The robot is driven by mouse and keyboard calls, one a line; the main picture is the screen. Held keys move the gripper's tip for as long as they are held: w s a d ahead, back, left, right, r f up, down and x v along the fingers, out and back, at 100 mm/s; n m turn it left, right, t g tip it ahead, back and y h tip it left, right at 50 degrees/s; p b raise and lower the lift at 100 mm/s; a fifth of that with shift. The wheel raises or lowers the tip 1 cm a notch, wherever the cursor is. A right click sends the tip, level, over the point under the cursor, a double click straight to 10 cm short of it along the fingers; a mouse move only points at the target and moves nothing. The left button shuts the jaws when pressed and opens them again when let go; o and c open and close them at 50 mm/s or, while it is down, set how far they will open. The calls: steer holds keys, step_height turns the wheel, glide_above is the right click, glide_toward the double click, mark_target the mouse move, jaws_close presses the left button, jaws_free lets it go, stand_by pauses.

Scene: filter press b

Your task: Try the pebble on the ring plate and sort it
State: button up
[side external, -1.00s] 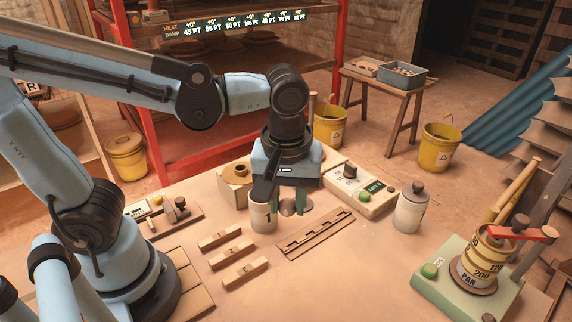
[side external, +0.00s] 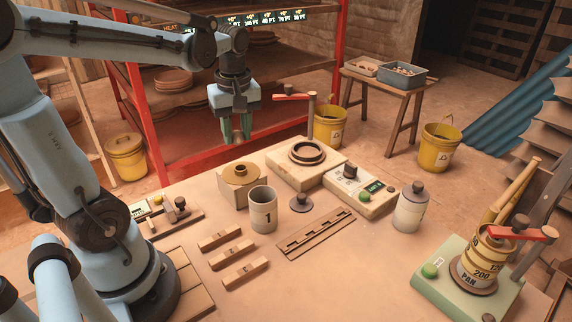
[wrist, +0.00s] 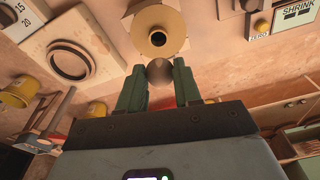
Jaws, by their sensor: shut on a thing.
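My gripper (side external: 236,138) is raised behind the cream blocks at the back of the bench. In the wrist view its green fingers (wrist: 158,82) are closed on a round brown pebble (wrist: 158,72). I cannot make out the pebble in the side view. The ring plate (side external: 307,153), a dark ring on a cream block, lies to the right of my gripper and lower; it also shows in the wrist view (wrist: 72,60). Left of it is a block with a tan round collar with a dark hole (side external: 241,173), seen in the wrist view just beyond the pebble (wrist: 157,38).
A cup marked 1 (side external: 263,212) and a dark knobbed lid (side external: 301,203) stand in the bench's middle. Wooden bars (side external: 230,255), a slotted strip (side external: 316,233), a lidded jar (side external: 410,208) and a green-based press (side external: 465,275) are nearby. A red shelf (side external: 140,110) stands behind.

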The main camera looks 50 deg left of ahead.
steer(key=shift+f, duration=0.1)
steer(key=shift+f, duration=2.9)
steer(key=o, duration=1.1)
steer(key=shift+d+r, duration=0.1)
steer(key=shift+r, duration=0.05)
step_height(320, 180, up, 12)
steer(key=d, duration=0.1)
steer(key=shift+d, duration=0.2)
steer(key=shift+s+f, duration=0.1)
steer(key=shift+f, duration=0.1)
